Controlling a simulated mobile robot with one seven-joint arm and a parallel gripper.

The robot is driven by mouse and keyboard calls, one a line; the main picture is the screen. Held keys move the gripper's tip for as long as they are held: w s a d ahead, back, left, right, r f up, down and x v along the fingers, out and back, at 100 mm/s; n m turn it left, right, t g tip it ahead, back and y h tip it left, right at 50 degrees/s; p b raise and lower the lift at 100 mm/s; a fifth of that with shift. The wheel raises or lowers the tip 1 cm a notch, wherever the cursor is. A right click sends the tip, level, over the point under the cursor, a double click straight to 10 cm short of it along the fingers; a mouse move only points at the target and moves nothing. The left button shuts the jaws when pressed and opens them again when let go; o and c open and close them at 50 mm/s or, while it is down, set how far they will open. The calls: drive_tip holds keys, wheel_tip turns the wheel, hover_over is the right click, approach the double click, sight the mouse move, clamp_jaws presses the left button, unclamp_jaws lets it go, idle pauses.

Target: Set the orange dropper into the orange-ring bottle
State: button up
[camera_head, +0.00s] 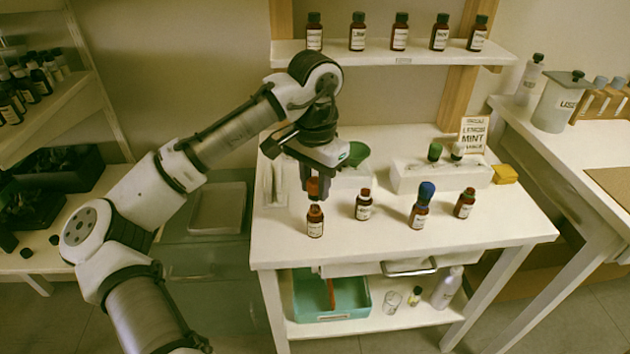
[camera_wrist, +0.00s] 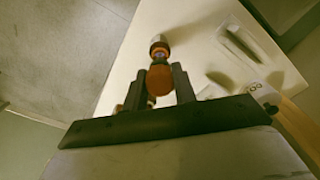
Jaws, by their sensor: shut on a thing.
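The orange dropper (camera_head: 313,188) is held upright between the fingers of my gripper (camera_head: 315,189). Its round orange bulb (camera_wrist: 160,80) shows between the fingers in the wrist view. Directly below it in the head view stands a brown bottle (camera_head: 315,222) with a pale label, upright at the left front of the table; an orange band shows near its neck. The dropper's lower end is right at the bottle's mouth; I cannot tell whether its tip is inside. My gripper (camera_wrist: 160,88) is shut on the bulb.
A blue-topped bottle (camera_head: 420,208) and red-necked bottles (camera_head: 363,205) (camera_head: 465,204) stand to the right on the white table (camera_head: 390,242). A white rack (camera_head: 440,177) holds green and white droppers behind them. A green funnel-like piece (camera_head: 356,152) is close behind my gripper.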

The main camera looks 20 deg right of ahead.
drive_tip(key=shift+f, duration=0.1)
drive_tip(key=shift+f+b, duration=0.65)
drive_tip(key=shift+f, duration=0.7)
drive_tip(key=o, duration=0.7)
drive_tip(key=shift+r, duration=0.1)
wheel_tip(320, 180, up, 7)
drive_tip(key=p, duration=0.7)
